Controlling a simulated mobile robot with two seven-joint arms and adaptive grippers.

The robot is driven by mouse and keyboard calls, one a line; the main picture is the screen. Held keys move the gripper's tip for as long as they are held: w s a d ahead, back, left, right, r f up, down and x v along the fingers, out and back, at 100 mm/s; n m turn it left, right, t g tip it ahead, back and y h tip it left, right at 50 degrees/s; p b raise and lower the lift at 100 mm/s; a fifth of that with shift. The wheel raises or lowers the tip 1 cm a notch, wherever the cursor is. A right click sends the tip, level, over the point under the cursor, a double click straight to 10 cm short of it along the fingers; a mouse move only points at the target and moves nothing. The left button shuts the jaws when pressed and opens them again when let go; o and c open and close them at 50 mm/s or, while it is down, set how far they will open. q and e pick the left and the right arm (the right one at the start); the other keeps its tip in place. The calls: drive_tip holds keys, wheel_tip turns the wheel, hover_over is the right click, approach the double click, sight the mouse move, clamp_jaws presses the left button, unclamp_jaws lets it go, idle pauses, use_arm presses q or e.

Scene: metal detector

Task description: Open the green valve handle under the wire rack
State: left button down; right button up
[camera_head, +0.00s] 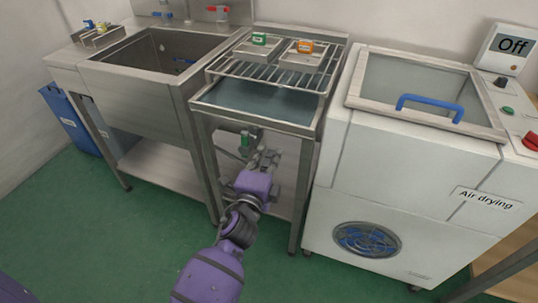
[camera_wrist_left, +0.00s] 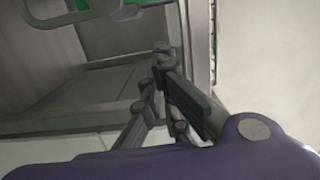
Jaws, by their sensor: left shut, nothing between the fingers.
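The wire rack (camera_head: 268,72) spans the top of a steel stand with a shallow basin. The green valve handle (camera_head: 245,142) is below the basin's front edge, on grey pipework. Green parts, probably of the valve handle (camera_wrist_left: 128,3), show at the top edge of the left wrist view, beside a grey loop-shaped piece. My left gripper (camera_head: 269,158), on a purple arm, is under the basin, just right of and slightly below the handle. Its grey fingers are shut and empty, and they show in the left wrist view (camera_wrist_left: 160,62). They look apart from the handle. My right gripper is out of view.
Two small trays with a green tag (camera_head: 260,39) and an orange tag (camera_head: 305,46) sit on the rack. A steel sink (camera_head: 130,75) stands left. The white air-drying machine (camera_head: 400,190) stands close on the right. The stand's legs flank my gripper.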

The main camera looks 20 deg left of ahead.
use_arm(q)
drive_tip(key=s, duration=0.9)
drive_tip(key=shift+s, duration=0.35)
drive_tip(key=shift+d, duration=0.1)
drive_tip(key=shift+f, duration=0.1)
